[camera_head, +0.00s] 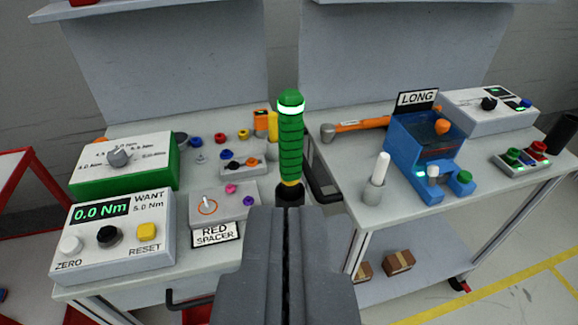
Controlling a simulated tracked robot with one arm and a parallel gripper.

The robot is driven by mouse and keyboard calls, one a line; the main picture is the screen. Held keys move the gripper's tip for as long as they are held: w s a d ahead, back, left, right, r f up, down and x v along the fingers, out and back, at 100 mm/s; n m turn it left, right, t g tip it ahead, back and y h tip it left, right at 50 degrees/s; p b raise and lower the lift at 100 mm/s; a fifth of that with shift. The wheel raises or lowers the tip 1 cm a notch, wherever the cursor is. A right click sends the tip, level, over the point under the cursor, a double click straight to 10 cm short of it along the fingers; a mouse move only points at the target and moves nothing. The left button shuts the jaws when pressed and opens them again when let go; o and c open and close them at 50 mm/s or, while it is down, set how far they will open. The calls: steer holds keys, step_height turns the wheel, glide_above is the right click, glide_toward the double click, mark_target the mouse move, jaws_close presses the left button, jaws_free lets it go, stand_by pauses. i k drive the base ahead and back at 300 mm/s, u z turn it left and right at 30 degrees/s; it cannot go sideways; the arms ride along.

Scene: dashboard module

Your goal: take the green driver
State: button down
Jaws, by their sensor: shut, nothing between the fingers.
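The green driver (290,145) stands upright with a ribbed green handle, a pale glowing ring near its top and a yellow band above a black lower part. It is in the middle of the view, at the gap between the two benches. My gripper (287,212) is shut and empty, its two grey fingers side by side. The fingertips overlap the foot of the driver in the picture, so what the driver stands in is hidden. I cannot tell whether they touch it.
On the left bench are a torque display box (112,236), a green-sided dial box (125,165) and a red spacer box (224,205).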

mark_target(291, 102)
steer(key=z, duration=2.3)
steer(key=k, duration=1.3)
steer(key=u, duration=1.6)
steer(key=i, duration=1)
